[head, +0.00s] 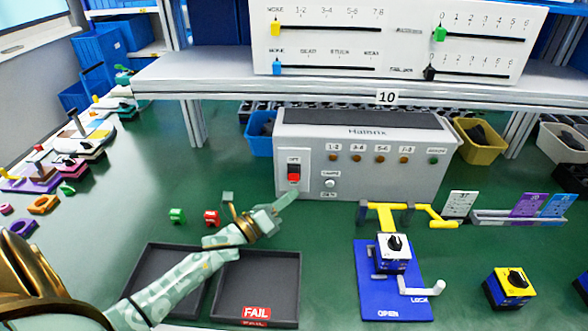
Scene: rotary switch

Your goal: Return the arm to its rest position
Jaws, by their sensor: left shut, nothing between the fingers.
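My left arm reaches in from the lower left, over the two dark trays. My left gripper (286,200) is shut and empty, in front of the grey tester box (370,167), just below its red and black power switch (293,173). A rotary switch with a white top (394,246) sits in the blue fixture (360,299) at the right of the middle. Another rotary switch, with a yellow top (512,284), stands on the green table to the right. My right gripper is not in view.
The tray marked FAIL (285,262) and a second tray (150,275) lie under the arm. Small green (177,216) and red (212,218) pieces lie behind them. A shelf with a white slider panel (400,38) spans the back. Card holders (520,217) stand at the right.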

